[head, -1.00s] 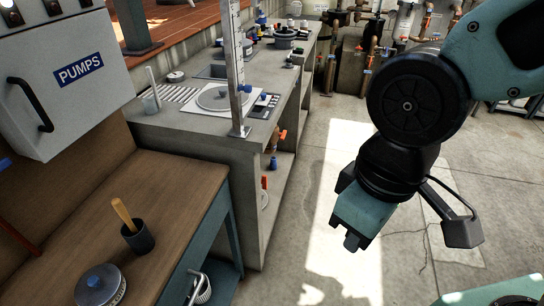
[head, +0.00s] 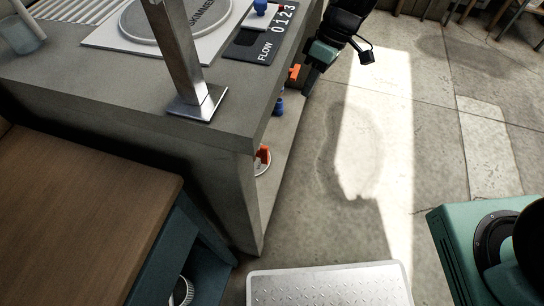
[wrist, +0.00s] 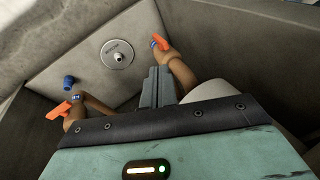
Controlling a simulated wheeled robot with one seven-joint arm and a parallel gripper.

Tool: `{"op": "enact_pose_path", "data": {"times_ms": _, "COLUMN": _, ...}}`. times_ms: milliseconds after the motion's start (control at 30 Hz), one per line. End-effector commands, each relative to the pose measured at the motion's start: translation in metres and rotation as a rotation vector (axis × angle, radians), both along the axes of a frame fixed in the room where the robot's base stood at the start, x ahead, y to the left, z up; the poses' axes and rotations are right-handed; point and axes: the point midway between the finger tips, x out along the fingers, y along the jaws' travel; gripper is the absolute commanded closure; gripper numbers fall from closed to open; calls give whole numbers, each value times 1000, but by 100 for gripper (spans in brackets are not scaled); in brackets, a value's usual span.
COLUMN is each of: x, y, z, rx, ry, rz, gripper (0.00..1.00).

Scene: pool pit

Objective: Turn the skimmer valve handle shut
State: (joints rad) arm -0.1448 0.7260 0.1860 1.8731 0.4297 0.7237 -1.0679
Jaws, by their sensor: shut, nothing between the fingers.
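In the wrist view two orange valve handles sit on brown pipes under the counter: an upper handle (wrist: 160,41) and a left handle (wrist: 60,110). I cannot tell for certain which is the skimmer valve's. My gripper (wrist: 158,70) is shut and empty. In that view its tips show just below the upper handle; whether they touch it I cannot tell. In the head view my gripper (head: 309,80) is at the counter's right side, beside an orange handle (head: 294,72).
A round metal plate (wrist: 117,54) and blue knob (wrist: 69,82) are on the wall behind the pipes. The grey counter (head: 235,115) carries a lid marked SKIMMER (head: 185,18) and a FLOW panel (head: 262,45). A wooden bench (head: 80,215) stands left.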

Motion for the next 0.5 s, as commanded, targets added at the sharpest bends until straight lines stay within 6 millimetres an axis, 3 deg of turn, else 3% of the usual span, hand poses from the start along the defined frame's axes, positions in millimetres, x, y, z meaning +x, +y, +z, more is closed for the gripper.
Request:
{"op": "enact_pose_path", "data": {"times_ms": 33, "x": 11, "y": 2, "z": -39, "rx": 36, "ry": 10, "rz": 35, "gripper": 100}}
{"op": "enact_pose_path", "data": {"times_ms": 200, "x": 40, "y": 13, "z": -113, "rx": 168, "ry": -3, "rz": 165, "gripper": 100}}
{"op": "enact_pose_path", "data": {"times_ms": 333, "x": 50, "y": 20, "z": -147, "rx": 241, "ry": -20, "rz": 231, "gripper": 100}}
{"op": "enact_pose_path", "data": {"times_ms": 500, "x": 53, "y": 25, "z": -166, "rx": 284, "ry": -33, "rz": 270, "gripper": 100}}
